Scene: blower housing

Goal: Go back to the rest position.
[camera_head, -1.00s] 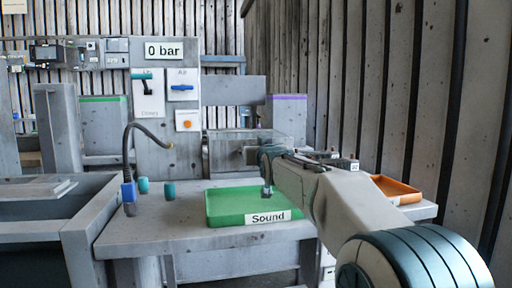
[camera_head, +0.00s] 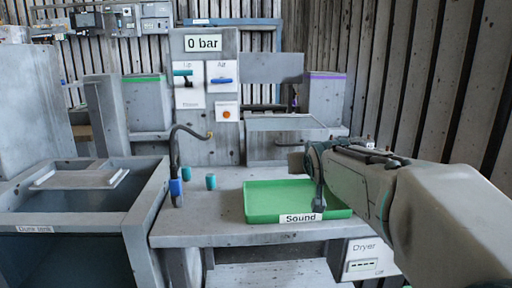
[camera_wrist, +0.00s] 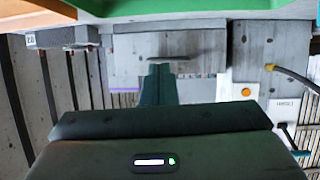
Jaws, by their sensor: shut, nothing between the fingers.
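My gripper (camera_head: 318,195) is above the right part of the green tray labelled "Sound" (camera_head: 268,208) on the grey table. Its fingers are shut with nothing between them. In the wrist view the shut fingers (camera_wrist: 158,80) point toward the grey back panel, and the green tray (camera_wrist: 180,8) shows at the top edge. My arm reaches in from the right and hides the right end of the table. The tray looks empty where it shows.
A grey tank (camera_head: 75,200) stands at the left. A bent hose with a blue base (camera_head: 176,186) and a small teal cylinder (camera_head: 211,182) stand left of the tray. A "0 bar" panel (camera_head: 203,44) and a box with a flat top (camera_head: 285,124) are behind. A dryer unit (camera_head: 368,258) is below.

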